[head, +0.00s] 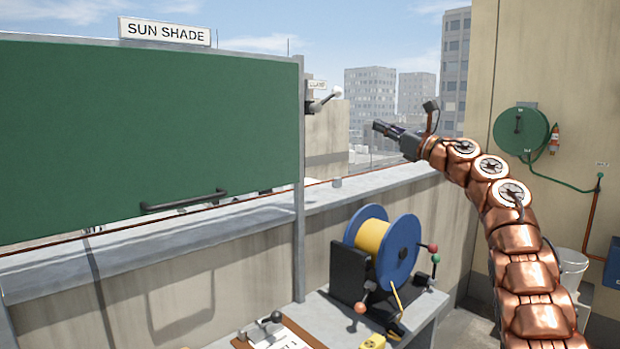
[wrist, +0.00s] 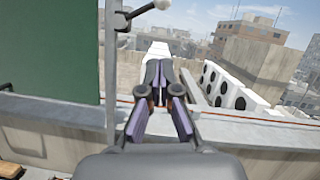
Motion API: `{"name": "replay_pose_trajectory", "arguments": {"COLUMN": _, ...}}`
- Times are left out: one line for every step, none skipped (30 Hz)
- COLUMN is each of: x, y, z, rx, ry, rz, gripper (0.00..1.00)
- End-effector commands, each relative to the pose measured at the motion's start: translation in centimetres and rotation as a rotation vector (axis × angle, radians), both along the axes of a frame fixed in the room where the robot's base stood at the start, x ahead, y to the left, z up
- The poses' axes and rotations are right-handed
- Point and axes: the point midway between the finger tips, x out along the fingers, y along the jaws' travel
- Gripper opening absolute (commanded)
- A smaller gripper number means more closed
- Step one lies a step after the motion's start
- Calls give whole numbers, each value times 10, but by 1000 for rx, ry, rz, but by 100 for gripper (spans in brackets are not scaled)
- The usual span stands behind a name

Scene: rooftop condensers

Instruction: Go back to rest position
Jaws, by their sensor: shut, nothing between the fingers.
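My gripper (head: 380,127) is raised at the end of my copper-coloured arm, in the upper middle of the head view, above the parapet wall. It points left, toward the post at the right end of the green sun shade (head: 150,130). In the wrist view my gripper (wrist: 158,68) has its fingers together with nothing between them. It is clear of the shade, whose edge also shows at the left of the wrist view (wrist: 52,45).
A lever (head: 325,100) sticks out from the shade's post. Below stands a bench with a blue and yellow reel (head: 387,250) and a clipboard (head: 280,338). A green hose reel (head: 520,130) hangs on the right wall. The air above the parapet (head: 370,185) is open.

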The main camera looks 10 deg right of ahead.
Motion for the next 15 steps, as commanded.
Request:
{"name": "replay_pose_trajectory", "arguments": {"x": 1, "y": 1, "z": 3, "rx": 13, "ry": 3, "rz": -2, "gripper": 0}}
{"name": "replay_pose_trajectory", "arguments": {"x": 2, "y": 1, "z": 6, "rx": 27, "ry": 5, "rz": -6, "gripper": 0}}
{"name": "replay_pose_trajectory", "arguments": {"x": 4, "y": 0, "z": 12, "rx": 54, "ry": 11, "rz": -13, "gripper": 0}}
{"name": "replay_pose_trajectory", "arguments": {"x": 6, "y": 0, "z": 17, "rx": 80, "ry": 16, "rz": -19, "gripper": 0}}
{"name": "replay_pose_trajectory", "arguments": {"x": 9, "y": 0, "z": 22, "rx": 111, "ry": 24, "rz": -26, "gripper": 0}}
{"name": "replay_pose_trajectory", "arguments": {"x": 12, "y": -2, "z": 30, "rx": 161, "ry": 35, "rz": -38, "gripper": 0}}
{"name": "replay_pose_trajectory", "arguments": {"x": 15, "y": -4, "z": 37, "rx": 204, "ry": 43, "rz": -49, "gripper": 0}}
{"name": "replay_pose_trajectory", "arguments": {"x": 17, "y": -6, "z": 44, "rx": 251, "ry": 53, "rz": -60, "gripper": 0}}
{"name": "replay_pose_trajectory", "arguments": {"x": 21, "y": -9, "z": 51, "rx": 314, "ry": 67, "rz": -77, "gripper": 0}}
{"name": "replay_pose_trajectory", "arguments": {"x": 22, "y": -11, "z": 58, "rx": 364, "ry": 75, "rz": -90, "gripper": 0}}
{"name": "replay_pose_trajectory", "arguments": {"x": 24, "y": -15, "z": 64, "rx": 413, "ry": 84, "rz": -102, "gripper": 0}}
{"name": "replay_pose_trajectory", "arguments": {"x": 27, "y": -20, "z": 68, "rx": 479, "ry": 99, "rz": -119, "gripper": 0}}
{"name": "replay_pose_trajectory", "arguments": {"x": 27, "y": -24, "z": 74, "rx": 530, "ry": 105, "rz": -134, "gripper": 0}}
{"name": "replay_pose_trajectory", "arguments": {"x": 27, "y": -27, "z": 79, "rx": 578, "ry": 112, "rz": -144, "gripper": 0}}
{"name": "replay_pose_trajectory", "arguments": {"x": 28, "y": -34, "z": 82, "rx": 648, "ry": 125, "rz": -166, "gripper": 0}}
